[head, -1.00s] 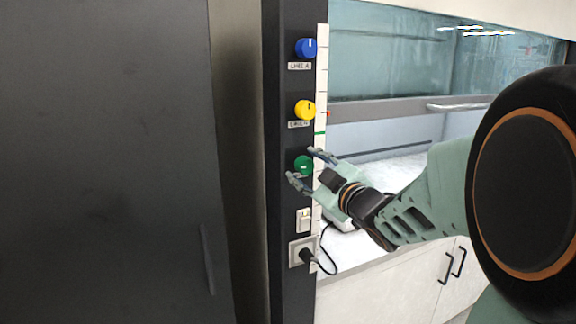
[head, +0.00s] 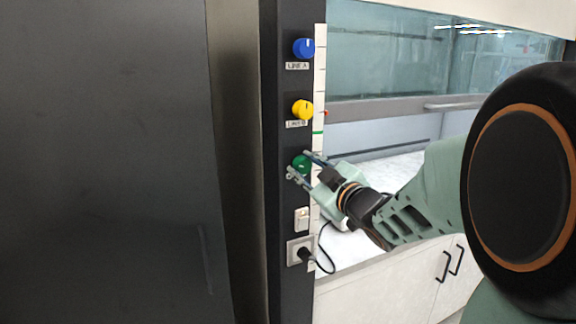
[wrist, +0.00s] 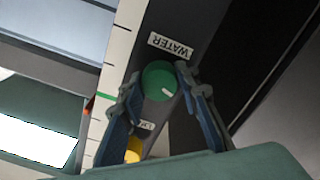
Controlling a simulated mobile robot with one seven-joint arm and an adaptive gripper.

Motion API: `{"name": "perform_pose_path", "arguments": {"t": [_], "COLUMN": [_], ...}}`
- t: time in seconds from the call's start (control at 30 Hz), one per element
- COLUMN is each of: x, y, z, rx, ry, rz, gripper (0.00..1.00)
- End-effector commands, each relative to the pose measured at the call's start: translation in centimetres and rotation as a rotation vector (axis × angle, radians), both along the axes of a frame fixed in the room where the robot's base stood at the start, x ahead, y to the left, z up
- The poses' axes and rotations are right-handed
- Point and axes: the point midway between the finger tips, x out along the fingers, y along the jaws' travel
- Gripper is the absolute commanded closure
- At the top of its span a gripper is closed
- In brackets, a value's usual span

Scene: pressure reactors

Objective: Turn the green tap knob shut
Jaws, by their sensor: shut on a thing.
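The green tap knob (head: 301,162) sits on the dark vertical panel, below the blue and yellow knobs. In the wrist view the green knob (wrist: 159,82) shows a white mark at its lower right, beside a label reading WATER (wrist: 170,46). My gripper (head: 304,164) is at the green knob, one finger on each side. In the wrist view my gripper (wrist: 157,80) is shut on the knob, its fingertips at the left and right of the rim. The fingers hide part of the knob in the head view.
A yellow knob (head: 303,110) and a blue knob (head: 304,48) are above on the same panel. A switch (head: 301,219) and a socket with a plugged black cable (head: 301,251) are below. A fume hood (head: 420,107) stands to the right.

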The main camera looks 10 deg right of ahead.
Motion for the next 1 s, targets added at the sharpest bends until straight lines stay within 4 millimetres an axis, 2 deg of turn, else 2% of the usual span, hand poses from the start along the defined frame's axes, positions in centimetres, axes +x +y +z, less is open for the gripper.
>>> {"name": "perform_pose_path", "arguments": {"t": [1.0], "x": [0.06], "y": [-0.07], "z": [0.3], "rx": [0.877], "ry": [0.284], "rz": [0.0], "gripper": [0.95]}}
